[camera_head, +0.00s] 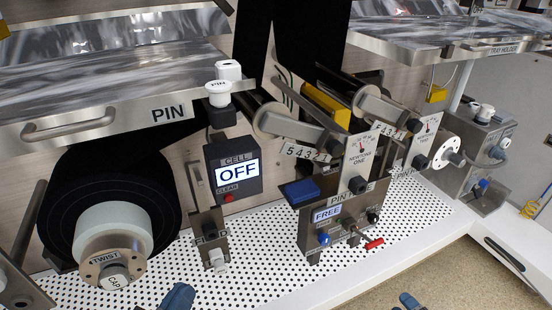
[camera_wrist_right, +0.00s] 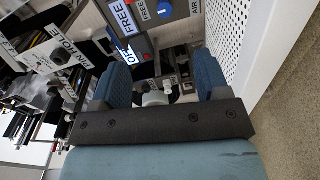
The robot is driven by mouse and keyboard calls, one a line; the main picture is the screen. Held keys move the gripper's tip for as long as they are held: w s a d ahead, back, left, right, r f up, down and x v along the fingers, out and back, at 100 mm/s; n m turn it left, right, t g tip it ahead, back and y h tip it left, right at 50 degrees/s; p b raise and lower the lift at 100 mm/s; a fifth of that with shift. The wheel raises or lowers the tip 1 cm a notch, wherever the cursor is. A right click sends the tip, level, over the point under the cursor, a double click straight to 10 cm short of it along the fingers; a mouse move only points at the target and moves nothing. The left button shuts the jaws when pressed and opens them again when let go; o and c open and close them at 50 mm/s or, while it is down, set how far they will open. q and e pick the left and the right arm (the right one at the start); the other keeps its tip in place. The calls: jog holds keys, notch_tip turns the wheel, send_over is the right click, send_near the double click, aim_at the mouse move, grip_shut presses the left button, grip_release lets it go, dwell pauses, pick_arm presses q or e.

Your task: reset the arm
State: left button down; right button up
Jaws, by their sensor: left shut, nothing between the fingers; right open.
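My left gripper (camera_head: 178,296) shows as a blue fingertip at the bottom edge of the head view, in front of the white perforated deck and apart from the machine parts. It is shut and empty. My right gripper shows in its wrist view (camera_wrist_right: 163,72) with two blue fingers spread apart and nothing held between them. A small blue piece of it also shows at the bottom edge of the head view (camera_head: 408,300), over the floor side of the deck. The rest of both arms is out of view.
A black roll (camera_head: 68,190) with a pale core stands at left. The CELL box (camera_head: 233,172) reads OFF. The PIN panel (camera_head: 335,215) carries a FREE label and a red-handled lever (camera_head: 374,243). Gauges and rollers stand behind. The perforated deck (camera_head: 270,280) is clear in front.

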jog(key=d+r+n, duration=0.2)
jog(key=d+r, duration=0.1)
jog(key=d, duration=0.5)
jog(key=s+a+r+m+g+y, duration=0.1)
jog(key=a+r+m, duration=0.4)
jog(key=a, duration=0.4)
jog(key=s+a+r+m+y, duration=0.1)
jog(key=a+r+m, duration=0.1)
jog(key=a+r, duration=0.7)
jog(key=s+a+r+m+t, duration=0.1)
jog(key=s+a+r+m, duration=0.4)
jog(key=a+r, duration=0.45)
jog(key=s+a+r+m+t, duration=0.1)
jog(key=s+a+r+m, duration=0.2)
jog(key=a+r+m, duration=0.55)
pick_arm(q)
jog(key=s+a+r+g+y+p, duration=0.4)
jog(key=a+r+g+y+p, duration=0.1)
jog(key=p, duration=3.1)
jog(key=shift+s+a+r+g, duration=0.15)
jog(key=shift+a+r+g, duration=0.55)
jog(key=shift+a+r, duration=0.35)
pick_arm(e)
jog(key=s+d+r+g+h, duration=0.4)
jog(key=d+r+g+h, duration=0.1)
jog(key=r, duration=0.4)
jog(key=shift+d+g, duration=0.6)
jog(key=shift+d, duration=0.4)
